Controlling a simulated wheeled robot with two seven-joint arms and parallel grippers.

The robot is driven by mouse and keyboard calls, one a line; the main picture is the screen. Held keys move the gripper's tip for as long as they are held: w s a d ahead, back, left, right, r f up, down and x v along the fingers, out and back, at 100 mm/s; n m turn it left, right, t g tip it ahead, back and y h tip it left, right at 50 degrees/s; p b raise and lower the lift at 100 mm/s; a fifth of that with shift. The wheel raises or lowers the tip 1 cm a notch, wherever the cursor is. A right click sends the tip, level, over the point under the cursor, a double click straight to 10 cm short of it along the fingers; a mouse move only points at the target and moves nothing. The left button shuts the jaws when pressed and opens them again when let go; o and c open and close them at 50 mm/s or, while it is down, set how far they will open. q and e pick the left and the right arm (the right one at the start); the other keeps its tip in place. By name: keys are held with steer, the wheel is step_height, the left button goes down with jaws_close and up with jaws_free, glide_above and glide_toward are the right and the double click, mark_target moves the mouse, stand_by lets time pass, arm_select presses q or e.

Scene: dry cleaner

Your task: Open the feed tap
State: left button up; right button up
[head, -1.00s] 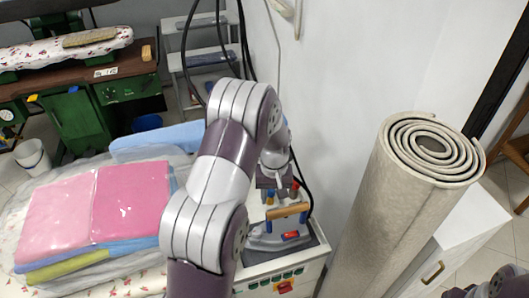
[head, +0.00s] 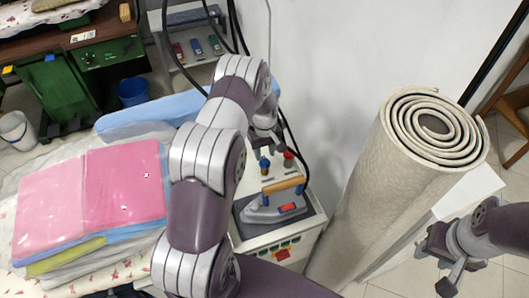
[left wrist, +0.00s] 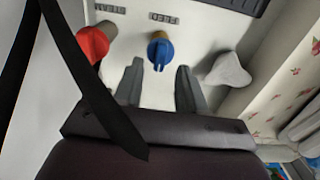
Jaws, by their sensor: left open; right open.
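Taps stand on top of the white cabinet (head: 283,240). In the left wrist view a blue tap knob with a yellow part (left wrist: 160,50) is upper centre, a red knob (left wrist: 92,45) to its left and a pale grey knob (left wrist: 230,70) to its right. Small labels sit behind the first two; I cannot read them surely, so I cannot tell which is the feed tap. My left gripper (left wrist: 160,88) is open, its fingers pointing toward the blue knob with a gap between them, nothing held. My right gripper (head: 446,258) is open and empty at the lower right.
An iron (head: 274,204) with a wooden handle stands on the cabinet in front of the taps. Dark hoses run close by; one crosses the left wrist view (left wrist: 85,80). A rolled carpet (head: 365,190) stands to the right. Folded pink laundry (head: 122,183) lies left.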

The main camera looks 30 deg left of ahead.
mark_target(265, 159)
arm_select(q)
step_height(265, 159, down, 2)
steer(key=shift+s+d, duration=0.15)
steer(key=shift+f, duration=0.55)
jaws_close()
